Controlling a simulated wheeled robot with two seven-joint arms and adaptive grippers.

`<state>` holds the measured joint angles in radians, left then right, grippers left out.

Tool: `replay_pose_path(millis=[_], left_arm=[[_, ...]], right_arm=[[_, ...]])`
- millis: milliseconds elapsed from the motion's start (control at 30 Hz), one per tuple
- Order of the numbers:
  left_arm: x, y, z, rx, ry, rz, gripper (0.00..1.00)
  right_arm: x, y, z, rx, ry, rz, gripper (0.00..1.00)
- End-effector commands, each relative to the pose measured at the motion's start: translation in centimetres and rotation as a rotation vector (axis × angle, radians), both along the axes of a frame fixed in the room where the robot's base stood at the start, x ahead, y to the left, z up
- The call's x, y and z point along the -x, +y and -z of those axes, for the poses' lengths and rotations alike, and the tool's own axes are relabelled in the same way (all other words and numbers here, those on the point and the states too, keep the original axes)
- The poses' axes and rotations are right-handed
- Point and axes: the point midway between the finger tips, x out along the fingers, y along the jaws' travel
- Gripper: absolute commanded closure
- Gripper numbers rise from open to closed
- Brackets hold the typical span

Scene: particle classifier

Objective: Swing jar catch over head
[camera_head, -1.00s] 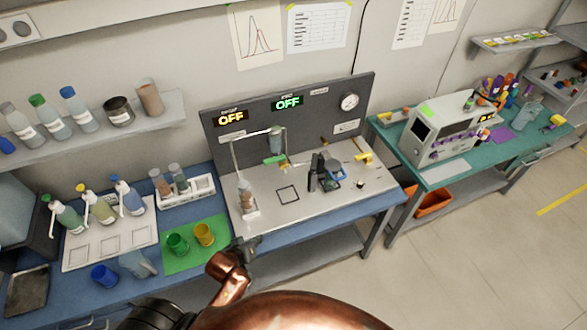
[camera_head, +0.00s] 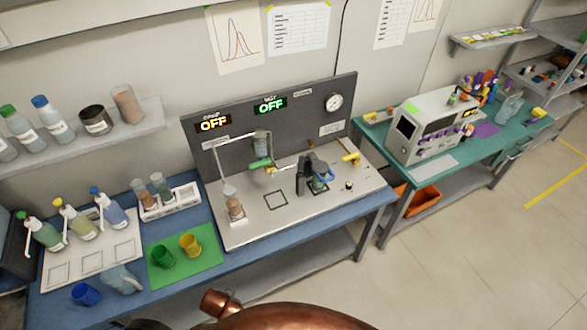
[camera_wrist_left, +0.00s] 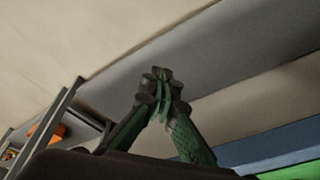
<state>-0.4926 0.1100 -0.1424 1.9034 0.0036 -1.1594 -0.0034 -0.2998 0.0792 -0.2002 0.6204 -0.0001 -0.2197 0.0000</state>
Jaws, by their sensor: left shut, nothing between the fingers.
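The classifier station is a grey metal plate (camera_head: 275,220) with a dark back panel (camera_head: 290,118). On it a clear hanging vessel with a green handle (camera_head: 260,163) sits on a thin frame. A jar of brown powder (camera_head: 234,207) stands at its front left. A black stand with a blue-rimmed part (camera_head: 322,178) is right of centre. I cannot tell which part is the jar catch. My left gripper (camera_wrist_left: 158,75) shows in the left wrist view, fingertips together and empty, away from the station; it is out of the head view. My right gripper is not in view.
A green mat (camera_head: 185,262) with a green cup and a yellow cup lies left of the station. A rack with tubes (camera_head: 170,203), several pump bottles and a blue cup (camera_head: 87,294) stand further left. A teal bench (camera_head: 440,165) with an instrument is at right.

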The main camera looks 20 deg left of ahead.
Motion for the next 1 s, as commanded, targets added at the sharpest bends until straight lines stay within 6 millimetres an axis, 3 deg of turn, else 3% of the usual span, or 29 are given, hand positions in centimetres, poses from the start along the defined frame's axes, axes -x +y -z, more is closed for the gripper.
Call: replay_pose_path(millis=[33,167,267,400,500,600,733,867,1000], left_arm=[[0.5,-0.1,2.8,0.002,0.015,0.004,1.0],[2.2,-0.4,10.3,0.006,0.042,0.014,1.0],[4.7,-0.7,17.2,0.01,0.067,0.025,1.0],[9.7,-1.0,25.8,0.015,0.106,0.043,1.0],[13.6,-1.0,30.5,0.018,0.13,0.055,1.0],[17.2,-0.9,33.8,0.018,0.148,0.065,1.0],[20.8,-0.8,36.2,0.02,0.165,0.075,1.0],[22.5,-0.9,37.1,0.02,0.171,0.08,1.0],[22.9,-0.8,37.2,0.02,0.173,0.08,1.0]], right_arm=[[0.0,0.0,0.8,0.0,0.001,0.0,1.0],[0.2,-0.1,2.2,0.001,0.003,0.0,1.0],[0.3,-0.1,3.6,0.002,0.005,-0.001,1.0],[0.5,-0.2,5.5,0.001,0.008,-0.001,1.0],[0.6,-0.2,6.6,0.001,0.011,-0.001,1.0],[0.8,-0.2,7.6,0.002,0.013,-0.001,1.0],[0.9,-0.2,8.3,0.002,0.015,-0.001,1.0],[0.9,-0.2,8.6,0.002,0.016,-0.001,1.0],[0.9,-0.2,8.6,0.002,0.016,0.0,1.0]])
